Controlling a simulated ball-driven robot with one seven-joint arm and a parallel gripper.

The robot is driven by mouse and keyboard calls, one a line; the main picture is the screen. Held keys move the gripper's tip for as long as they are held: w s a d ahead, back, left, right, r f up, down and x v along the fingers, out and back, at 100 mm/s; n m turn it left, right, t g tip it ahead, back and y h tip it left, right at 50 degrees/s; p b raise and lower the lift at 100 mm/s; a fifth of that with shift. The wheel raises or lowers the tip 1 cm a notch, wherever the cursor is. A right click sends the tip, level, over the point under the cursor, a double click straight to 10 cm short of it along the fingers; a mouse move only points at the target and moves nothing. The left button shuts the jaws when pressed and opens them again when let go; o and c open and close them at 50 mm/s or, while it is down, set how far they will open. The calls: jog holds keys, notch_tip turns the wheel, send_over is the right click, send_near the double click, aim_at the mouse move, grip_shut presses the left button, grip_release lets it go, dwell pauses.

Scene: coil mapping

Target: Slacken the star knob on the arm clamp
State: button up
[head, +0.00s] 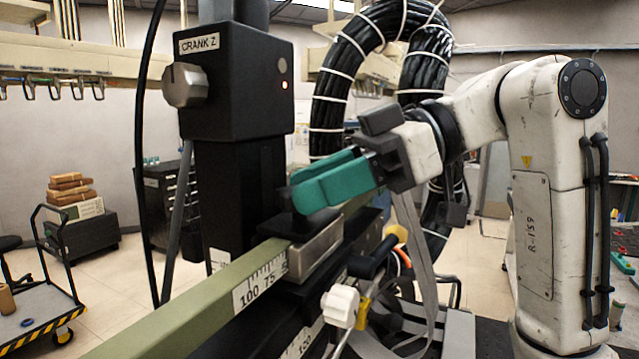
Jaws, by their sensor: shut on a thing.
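My gripper (308,190) has teal fingers and comes in from the right, tilted down to the left. It is shut on the star knob (284,194), a black knob mostly hidden behind the fingers; only a dark edge shows at their tips. Below it, a black base (298,224) sits on the arm clamp (316,251), a grey metal block around the olive-green arm (178,312). The arm carries a white scale (260,283) with the marks 100 and 75 showing. The knob's lobes and its turn angle cannot be made out.
A black column (237,80) labelled CRANK Z, with a grey knob (184,85), stands close left of the fingers. A thick black cable loop (334,92) hangs behind. A white knob (340,305) and a black handle (374,257) stick out below right of the clamp.

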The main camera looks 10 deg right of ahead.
jog(key=n+g, duration=0.2)
jog(key=w+n+g+h, duration=0.1)
jog(key=n+g, duration=0.1)
jog(key=g, duration=0.1)
jog(key=shift+w+a+n+g+h, duration=0.15)
jog(key=shift+n+g+h, duration=0.45)
jog(key=shift+n+g, duration=0.45)
jog(key=shift+w+a+n+g+h, duration=0.15)
jog(key=shift+n+g+h, duration=0.45)
jog(key=shift+n+g, duration=0.4)
jog(key=shift+d+n, duration=0.1)
jog(key=shift+n, duration=0.15)
jog(key=o, duration=1.1)
jog(key=shift+h, duration=0.3)
jog(key=shift+c, duration=0.2)
